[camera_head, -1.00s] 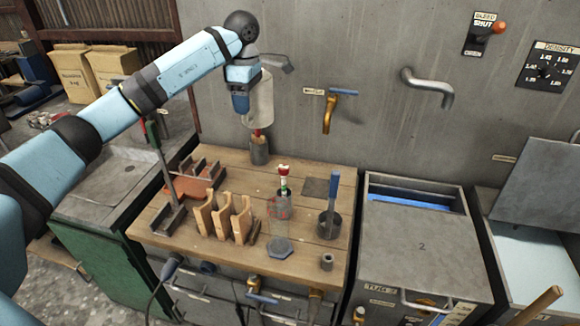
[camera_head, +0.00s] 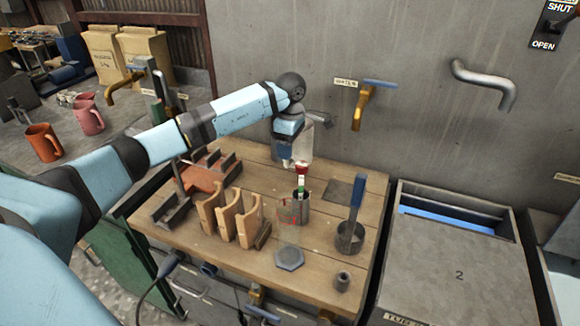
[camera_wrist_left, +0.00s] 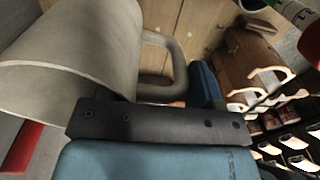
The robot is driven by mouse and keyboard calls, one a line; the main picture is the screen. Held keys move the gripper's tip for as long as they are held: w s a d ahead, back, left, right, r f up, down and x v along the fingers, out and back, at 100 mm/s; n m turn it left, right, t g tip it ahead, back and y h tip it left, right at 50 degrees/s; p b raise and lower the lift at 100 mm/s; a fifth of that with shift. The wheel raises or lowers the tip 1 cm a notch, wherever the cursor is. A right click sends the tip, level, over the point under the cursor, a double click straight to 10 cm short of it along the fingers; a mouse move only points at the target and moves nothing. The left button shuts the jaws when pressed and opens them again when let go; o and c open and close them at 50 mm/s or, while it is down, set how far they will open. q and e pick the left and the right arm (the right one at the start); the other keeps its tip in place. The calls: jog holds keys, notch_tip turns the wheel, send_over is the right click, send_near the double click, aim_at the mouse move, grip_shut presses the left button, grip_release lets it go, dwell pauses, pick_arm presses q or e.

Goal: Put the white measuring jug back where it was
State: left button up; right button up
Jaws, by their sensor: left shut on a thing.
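The white measuring jug (camera_head: 305,143) is held by my left gripper (camera_head: 286,150) over the back of the wooden bench, in front of the wall. In the left wrist view the jug (camera_wrist_left: 75,48) fills the upper left, with its looped handle (camera_wrist_left: 178,62) beside the dark finger bar of the left gripper (camera_wrist_left: 165,122). The gripper is shut on the jug. Part of the jug is hidden by the gripper in the head view, and I cannot tell whether its base touches the bench. My right gripper is not in view.
A red-topped hydrometer (camera_head: 301,175) and a clear cylinder stand in front of the jug. A dark square patch (camera_head: 338,190), a metal pot (camera_head: 349,238) with a blue handle, and wooden holders (camera_head: 242,222) are nearby. A brass tap (camera_head: 365,105) juts from the wall.

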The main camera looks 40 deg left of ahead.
aim_at(290, 166)
pick_arm(q)
notch_tip(290, 166, down, 3)
jog(key=shift+w+f, duration=0.1)
jog(key=shift+f, duration=2.15)
jog(key=o, duration=1.4)
jog(key=shift+f, duration=0.15)
